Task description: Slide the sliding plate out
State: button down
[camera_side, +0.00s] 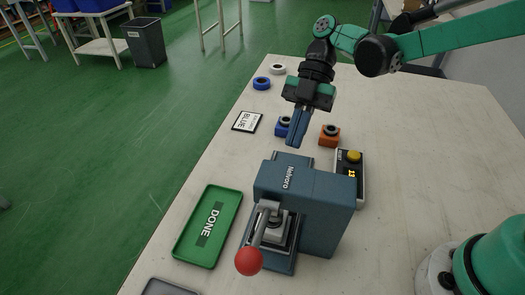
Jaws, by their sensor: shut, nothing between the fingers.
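A blue-grey machine (325,200) marked "Nelvaro" stands on the table, with a lever ending in a red ball (248,261) at its near side. A flat blue-grey piece (288,159) juts out from its far side, low down; I cannot tell whether this is the sliding plate. My gripper (296,143) points down just beyond the machine's far side, its blue fingers shut and empty. The fingertips show close to the jutting piece; I cannot tell whether they touch it. The machine's body hides its inside.
A green "DONE" tray (236,197) lies left of the machine. A small box with a yellow button (354,156) stands at its right. Blue (281,131) and orange blocks (329,141) with dark rings sit behind, near a "BLUE" card (247,121).

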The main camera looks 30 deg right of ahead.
jog(key=x, duration=0.9)
jog(key=shift+w+d, duration=0.1)
jog(key=w+d, duration=0.8)
jog(key=shift+w+d, duration=0.25)
jog(key=shift+d, duration=0.05)
jog(key=shift+w+d+r, duration=0.1)
jog(key=shift+d+r, duration=0.05)
jog(key=shift+r, duration=0.05)
jog(key=v, duration=0.2)
jog(key=shift+w+d+r, duration=0.15)
jog(key=shift+d+r, duration=0.05)
jog(key=shift+r, duration=0.05)
notch_tip(320, 180, up, 7)
jog(key=shift+a, duration=0.2)
